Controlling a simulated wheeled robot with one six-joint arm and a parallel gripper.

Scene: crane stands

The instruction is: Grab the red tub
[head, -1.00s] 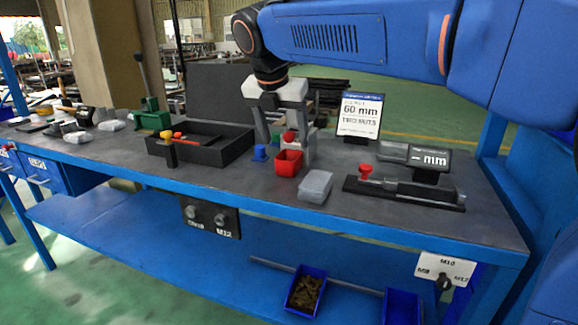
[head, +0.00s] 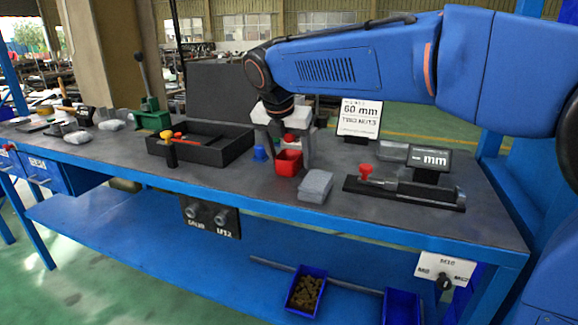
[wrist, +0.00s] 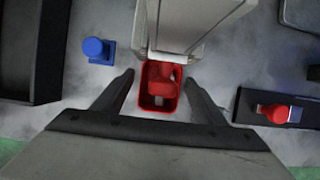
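The red tub (head: 288,163) stands on the dark bench top, open side up. In the wrist view the red tub (wrist: 158,104) lies between the two spread fingers of my gripper (wrist: 160,85), with a visible gap on each side. A red thing and a small pale thing show inside it. In the head view my gripper (head: 290,160) reaches down from above, with one finger on each side of the tub. My gripper is open and holds nothing.
A blue piece (head: 260,153) stands left of the tub, and a grey block (head: 316,186) sits close on its right. A black tray (head: 226,150) lies further left. A black fixture with a red knob (head: 366,171) lies to the right. A pale upright block (wrist: 180,25) adjoins the tub.

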